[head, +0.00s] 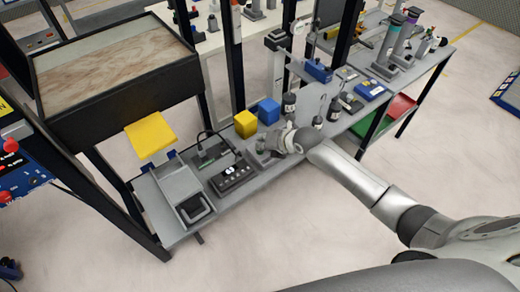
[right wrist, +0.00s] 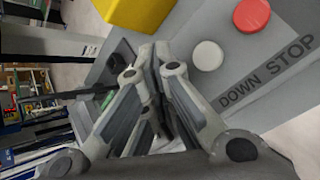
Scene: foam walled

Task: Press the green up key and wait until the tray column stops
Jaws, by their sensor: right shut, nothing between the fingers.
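In the right wrist view a grey key panel (right wrist: 262,50) carries a white round key (right wrist: 207,55) above the word DOWN and a red round key (right wrist: 252,15) above the word STOP. I cannot make out the green up key there; my fingers cover the part of the panel beside the white key. My right gripper (right wrist: 155,55) is shut and empty, its tips at the panel; I cannot tell if they touch it. In the head view this gripper (head: 266,150) is low over the bench. A grey upright column (head: 278,75) stands behind it, perhaps the tray column. My left gripper is not in view.
A yellow block (head: 245,123) and a blue block (head: 268,110) are close behind the gripper. A black button box (head: 232,176) lies to its left. Dark bottles (head: 289,105) stand to the right on the narrow bench. Open floor lies in front.

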